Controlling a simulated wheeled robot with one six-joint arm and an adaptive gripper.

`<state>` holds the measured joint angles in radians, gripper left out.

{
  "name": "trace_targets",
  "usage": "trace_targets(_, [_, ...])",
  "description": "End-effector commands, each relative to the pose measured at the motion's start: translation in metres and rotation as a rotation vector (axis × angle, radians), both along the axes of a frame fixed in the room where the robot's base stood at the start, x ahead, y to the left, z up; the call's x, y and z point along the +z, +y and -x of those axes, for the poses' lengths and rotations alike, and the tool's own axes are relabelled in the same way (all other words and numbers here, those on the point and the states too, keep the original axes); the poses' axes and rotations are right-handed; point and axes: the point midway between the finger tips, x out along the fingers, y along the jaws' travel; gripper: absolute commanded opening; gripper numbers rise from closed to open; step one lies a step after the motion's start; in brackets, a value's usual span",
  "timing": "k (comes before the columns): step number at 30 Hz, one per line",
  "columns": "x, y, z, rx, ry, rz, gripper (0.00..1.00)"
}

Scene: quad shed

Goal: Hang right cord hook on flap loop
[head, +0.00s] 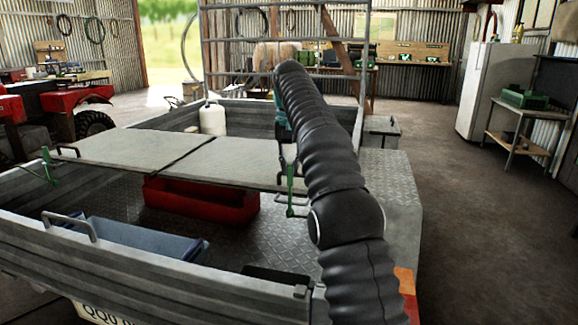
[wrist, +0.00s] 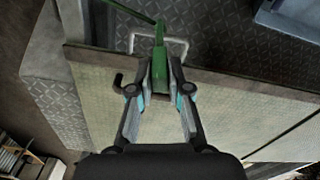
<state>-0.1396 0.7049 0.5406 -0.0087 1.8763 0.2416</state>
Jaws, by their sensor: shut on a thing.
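The right cord hook, a green piece (wrist: 160,70), is pinched between the two fingers of my gripper (wrist: 160,85). Its green cord runs up and left in the wrist view. In the head view the green piece (head: 291,185) hangs beside the flap's right end, partly behind my arm. A pale loop (wrist: 182,43) projects past the edge of the grey flap (wrist: 85,80), just beyond the fingertips. Whether hook and loop touch cannot be told. A dark curved piece (wrist: 119,82) shows beside the left finger; its attachment is hidden.
A red tray (head: 200,213) lies under the flap panels (head: 135,150). A blue bin (head: 140,238) sits in the trailer bed near the tailgate. A white jug (head: 213,120) stands behind. Another green cord hook (head: 48,165) is at the left. Concrete floor is clear to the right.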

Motion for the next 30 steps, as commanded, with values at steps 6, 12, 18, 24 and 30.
trace_targets(6, [0.0, 0.0, 0.0, 0.0, 0.0, 0.0, 0.0])
trace_targets(12, [0.0, 0.0, 0.0, 0.0, 0.0, 0.0, 0.0])
trace_targets(18, [-0.003, 0.0, 0.0, 0.0, 0.0, 0.0, 0.0])
trace_targets(24, [-0.007, 0.0, 0.0, 0.0, 0.001, 0.0, 0.0])
trace_targets(30, [-0.011, 0.0, 0.0, 0.0, 0.0, 0.0, 0.0])
